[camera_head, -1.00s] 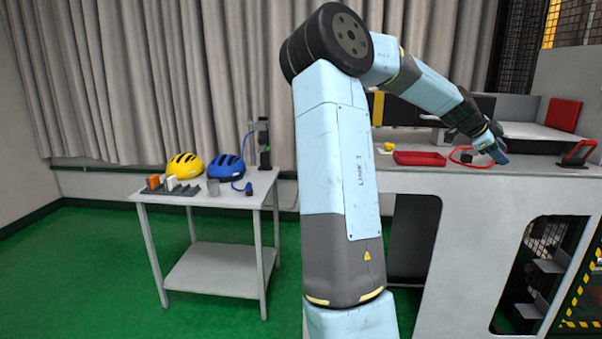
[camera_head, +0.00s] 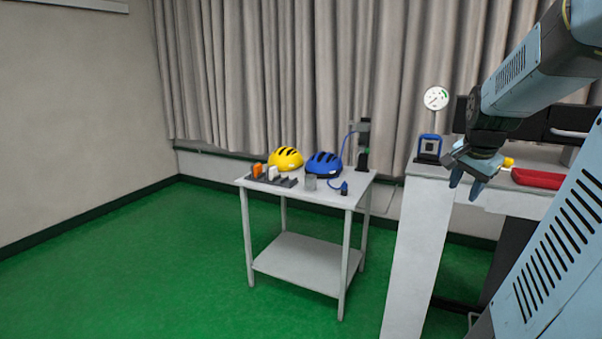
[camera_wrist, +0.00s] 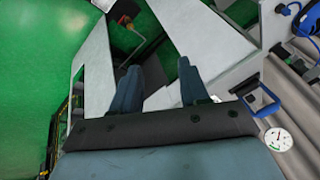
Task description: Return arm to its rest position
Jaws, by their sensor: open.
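My gripper (camera_head: 467,181) shows in the head view at the right, just in front of the grey bench, with its fingers pointing down. Its blue-grey fingers are apart with nothing between them. In the wrist view my gripper (camera_wrist: 158,80) also shows spread and empty fingers, over the bench edge and a dark gap. My arm reaches in from the right side of the head view, bent, with its lower link cut off by the frame edge.
A grey side table (camera_head: 295,262) holds a yellow helmet (camera_head: 286,159), a blue helmet (camera_head: 323,165) and a dark rack (camera_head: 268,180). A round gauge (camera_head: 436,98), a blue-framed device (camera_head: 429,148) and a red tray (camera_head: 537,178) are by my gripper. Green floor (camera_head: 140,255) is clear at left.

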